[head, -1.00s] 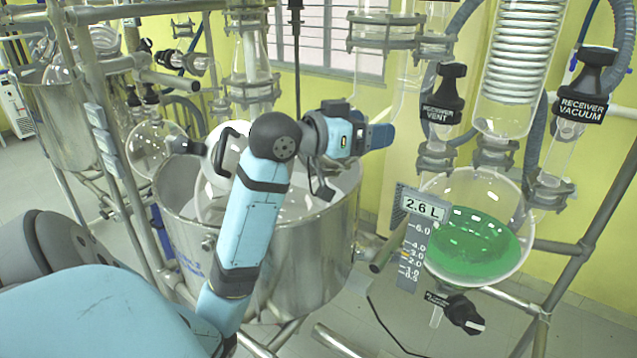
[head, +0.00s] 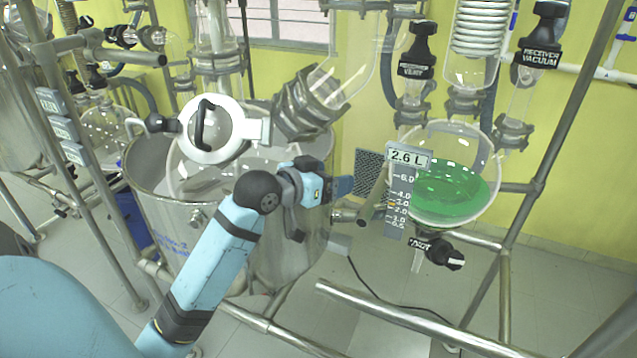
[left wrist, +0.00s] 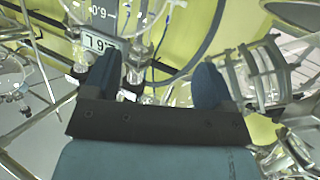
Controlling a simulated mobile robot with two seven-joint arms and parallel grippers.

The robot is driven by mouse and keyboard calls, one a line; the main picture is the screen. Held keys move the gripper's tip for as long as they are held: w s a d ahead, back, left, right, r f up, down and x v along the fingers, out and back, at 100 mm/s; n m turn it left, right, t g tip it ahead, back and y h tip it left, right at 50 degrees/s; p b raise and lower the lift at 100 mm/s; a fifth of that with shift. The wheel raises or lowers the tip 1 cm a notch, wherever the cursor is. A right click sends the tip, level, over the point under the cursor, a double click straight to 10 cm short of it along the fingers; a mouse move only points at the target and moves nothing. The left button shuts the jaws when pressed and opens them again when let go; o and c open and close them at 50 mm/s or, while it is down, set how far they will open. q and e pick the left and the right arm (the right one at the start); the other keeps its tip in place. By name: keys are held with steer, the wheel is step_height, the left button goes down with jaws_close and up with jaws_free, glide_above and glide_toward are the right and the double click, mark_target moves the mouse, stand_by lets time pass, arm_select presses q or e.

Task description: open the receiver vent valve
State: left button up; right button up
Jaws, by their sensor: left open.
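The receiver vent valve (head: 418,50) has a black handle with a "VENT" label, in the upper right of the head view. It stands on a glass neck above the round glass receiver (head: 447,180), which holds green liquid. My left gripper (head: 341,186) is below and left of the valve in the head view, apart from it. In the left wrist view the two dark blue fingers of the left gripper (left wrist: 158,82) are wide apart with nothing held between them. The valve cannot be made out there. My right gripper is out of view.
The receiver vacuum valve (head: 539,48) stands to the right, a black drain valve (head: 438,252) below the receiver. A level scale with a 2.6 L sign (head: 408,157) hangs beside the receiver. A metal vessel (head: 160,205) is behind my left arm. Steel frame tubes (head: 540,180) cross the right.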

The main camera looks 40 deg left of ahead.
arm_select(q)
steer(key=shift+s+f, duration=0.1)
steer(key=shift+f, duration=0.25)
steer(key=shift+c, duration=0.4)
